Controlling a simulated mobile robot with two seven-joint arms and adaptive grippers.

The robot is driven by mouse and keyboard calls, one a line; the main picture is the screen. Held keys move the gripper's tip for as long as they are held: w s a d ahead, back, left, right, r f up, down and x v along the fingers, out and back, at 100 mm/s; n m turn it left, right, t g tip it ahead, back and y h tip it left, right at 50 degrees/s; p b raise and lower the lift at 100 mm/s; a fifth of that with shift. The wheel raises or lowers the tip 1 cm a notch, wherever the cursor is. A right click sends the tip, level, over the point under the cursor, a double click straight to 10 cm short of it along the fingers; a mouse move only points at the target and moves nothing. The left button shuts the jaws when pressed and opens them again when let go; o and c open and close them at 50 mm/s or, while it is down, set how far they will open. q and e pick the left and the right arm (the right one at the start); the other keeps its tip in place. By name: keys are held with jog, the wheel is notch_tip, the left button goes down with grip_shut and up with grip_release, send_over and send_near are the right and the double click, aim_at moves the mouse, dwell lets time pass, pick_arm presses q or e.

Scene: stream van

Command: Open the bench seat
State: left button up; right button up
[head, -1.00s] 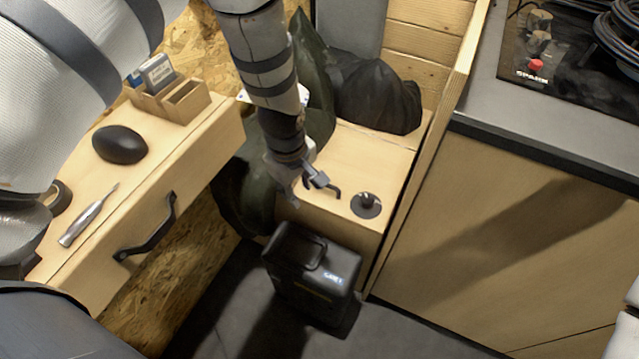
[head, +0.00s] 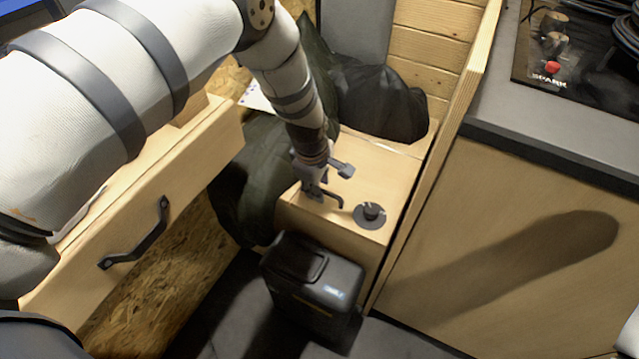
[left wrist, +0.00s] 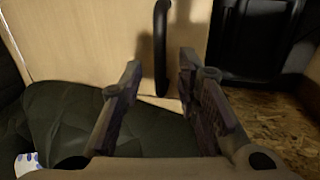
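The bench seat (head: 385,170) is a light wood box with its lid shut, in the middle of the head view. A dark bar handle (head: 332,200) lies on its top near the front; in the left wrist view the handle (left wrist: 161,50) is a black bar. My left gripper (head: 322,180) is over the lid at the handle. In the left wrist view its two fingers (left wrist: 160,98) are apart, with the handle showing in the gap between them. I cannot tell whether the fingertips reach down around the bar. My right gripper is not in view.
A round black fitting (head: 370,215) is on the lid, right of the handle. A black canister (head: 312,285) stands against the seat's front. Dark bags (head: 375,100) lie at the lid's back. A drawer (head: 150,225) stands at left, a counter (head: 520,120) at right.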

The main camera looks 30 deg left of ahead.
pick_arm(q)
jog(key=shift+c, duration=0.2)
grip_shut()
jog(key=shift+r, duration=0.1)
